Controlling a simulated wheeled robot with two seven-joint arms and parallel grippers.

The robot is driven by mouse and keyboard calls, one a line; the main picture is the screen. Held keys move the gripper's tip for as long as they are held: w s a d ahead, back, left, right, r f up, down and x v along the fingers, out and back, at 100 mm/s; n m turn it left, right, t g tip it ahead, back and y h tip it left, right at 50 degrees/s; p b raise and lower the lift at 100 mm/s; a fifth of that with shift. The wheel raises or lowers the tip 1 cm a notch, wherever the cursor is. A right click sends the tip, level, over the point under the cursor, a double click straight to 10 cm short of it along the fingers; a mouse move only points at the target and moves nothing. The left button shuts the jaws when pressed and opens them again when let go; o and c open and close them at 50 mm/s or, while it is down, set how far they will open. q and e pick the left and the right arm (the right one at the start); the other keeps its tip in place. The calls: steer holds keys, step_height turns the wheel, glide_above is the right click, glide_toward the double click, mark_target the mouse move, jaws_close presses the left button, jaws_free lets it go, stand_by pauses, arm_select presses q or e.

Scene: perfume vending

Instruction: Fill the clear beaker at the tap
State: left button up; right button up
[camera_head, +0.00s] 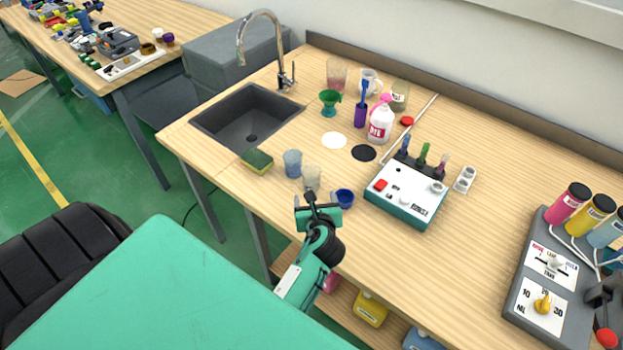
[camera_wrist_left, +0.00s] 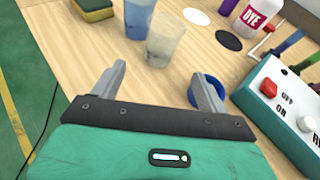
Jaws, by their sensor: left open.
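A clear, slightly cloudy beaker (camera_head: 312,176) stands upright near the front of the table. It also shows in the left wrist view (camera_wrist_left: 164,42), beyond my finger gap. My left gripper (camera_head: 317,199) is open and empty just in front of the beaker, apart from it. Its two spread fingers show in the left wrist view (camera_wrist_left: 158,88). The tap (camera_head: 262,40) is a curved metal spout behind the dark sink (camera_head: 238,124), to the left. No water stream is visible. My right gripper is not in view.
A blue-tinted beaker (camera_head: 292,163) stands close beside the clear one. A small blue cup (camera_head: 344,198) sits right of my gripper. A sponge (camera_head: 257,161) lies by the sink. The white control box (camera_head: 407,193) is to the right. Several bottles and cups crowd the back.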

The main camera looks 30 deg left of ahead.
mark_target(312, 186)
arm_select(q)
steer(key=x, duration=0.6)
steer(key=shift+w+p, duration=0.1)
steer(key=shift+p, duration=0.2)
steer(key=shift+p+x, duration=0.55)
steer(key=shift+x, duration=2.05)
steer(key=shift+f, duration=0.15)
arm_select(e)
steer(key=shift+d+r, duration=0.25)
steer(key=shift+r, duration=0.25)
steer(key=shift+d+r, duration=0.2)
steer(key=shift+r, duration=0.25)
arm_select(q)
steer(key=c, duration=1)
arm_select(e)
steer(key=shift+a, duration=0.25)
